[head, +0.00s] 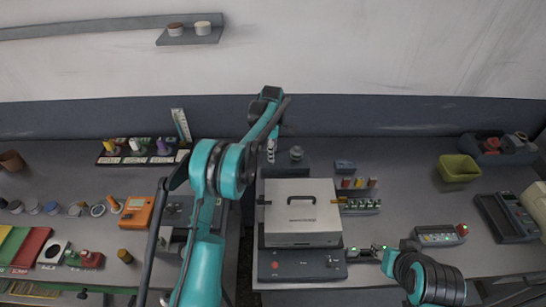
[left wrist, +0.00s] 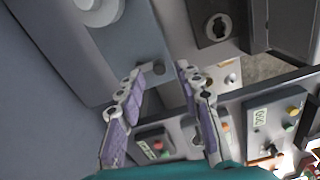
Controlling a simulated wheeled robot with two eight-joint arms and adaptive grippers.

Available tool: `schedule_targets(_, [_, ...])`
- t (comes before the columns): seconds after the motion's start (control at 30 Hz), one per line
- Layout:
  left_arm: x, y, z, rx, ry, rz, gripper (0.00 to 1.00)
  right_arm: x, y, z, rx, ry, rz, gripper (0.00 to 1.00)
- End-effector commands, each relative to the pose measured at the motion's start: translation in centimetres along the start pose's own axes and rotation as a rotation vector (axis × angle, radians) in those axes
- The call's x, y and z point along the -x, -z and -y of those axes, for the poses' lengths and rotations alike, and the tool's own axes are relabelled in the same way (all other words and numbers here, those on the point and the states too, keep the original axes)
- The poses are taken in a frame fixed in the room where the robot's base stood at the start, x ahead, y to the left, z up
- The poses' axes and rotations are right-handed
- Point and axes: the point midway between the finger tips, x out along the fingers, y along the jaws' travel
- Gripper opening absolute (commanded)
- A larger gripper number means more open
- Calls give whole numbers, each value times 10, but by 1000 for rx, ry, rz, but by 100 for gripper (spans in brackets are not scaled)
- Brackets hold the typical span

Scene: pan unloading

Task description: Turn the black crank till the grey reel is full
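I cannot make out a clear black crank or a clear grey reel. A grey block (head: 286,166) with a round grey part (head: 296,152) on top stands at the back of the table; the round part may be the reel. My left gripper (head: 271,152) is beside this block, on its left. In the left wrist view the fingers (left wrist: 163,68) are apart, with a small grey peg (left wrist: 157,68) near the tips, not visibly gripped. A pale round part (left wrist: 97,8) shows at the top. My right gripper (head: 368,252) is by the machine's front right corner; its opening is unclear.
A white box machine (head: 290,222) with a black top handle stands in the middle, with a dark control panel (head: 285,265) in front. A green bin (head: 458,168) and a dark device (head: 507,217) are to the right. A gap separates the left and right tables.

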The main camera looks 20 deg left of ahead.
Motion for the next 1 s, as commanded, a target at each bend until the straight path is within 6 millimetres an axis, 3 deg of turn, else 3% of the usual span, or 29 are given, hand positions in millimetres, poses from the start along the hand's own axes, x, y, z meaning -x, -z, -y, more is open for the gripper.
schedule_targets(0.2, [-28, 0, 0, -1, 0, 0, 36, -4, -2, 0, 0, 0, 0, 40])
schedule_targets(0.53, [-33, 0, 0, -1, 0, 0, 36, -4, -2, 0, 0, 0, 0, 40])
schedule_targets(0.57, [-33, 0, 0, -1, 0, 0, 33, -4, -2, 0, 0, 0, 0, 40])
schedule_targets(0.7, [-33, 0, 0, -1, 0, 0, 0, -4, -2, 0, 0, 0, 0, 40])
schedule_targets(1.0, [-33, 0, 0, -10, -1, 0, 0, -4, -3, 0, 0, 0, 0, 40])
